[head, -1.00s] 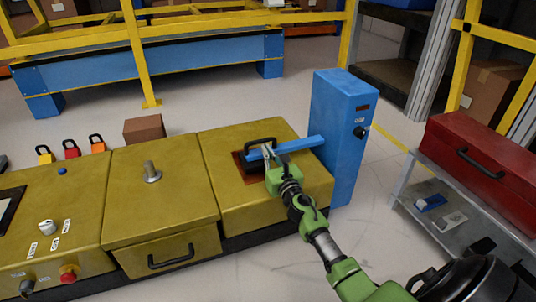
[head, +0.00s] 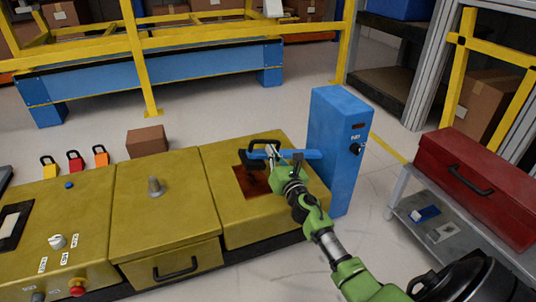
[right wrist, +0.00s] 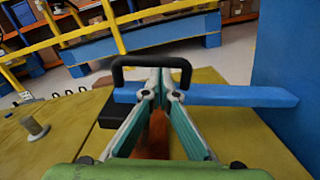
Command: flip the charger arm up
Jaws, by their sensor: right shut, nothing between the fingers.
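The blue charger arm (head: 310,155) is a narrow bar lying roughly level across the view, left of the blue post (head: 340,150). A black block with a loop handle (head: 262,141) is at its left end, above a reddish-brown recess (head: 247,184) in the yellow box. In the right wrist view, the bar (right wrist: 230,95) passes behind my fingers and the handle (right wrist: 152,61) arches above them. My right gripper (head: 272,152) is shut and empty against or very near the bar; contact is hard to tell. My left gripper is not in view.
The yellow console (head: 165,205) runs to the left, with a metal knob (head: 155,187) and several padlocks behind it. A red toolbox (head: 475,185) on a grey cart stands at the right. Yellow railing (head: 200,40) crosses the back.

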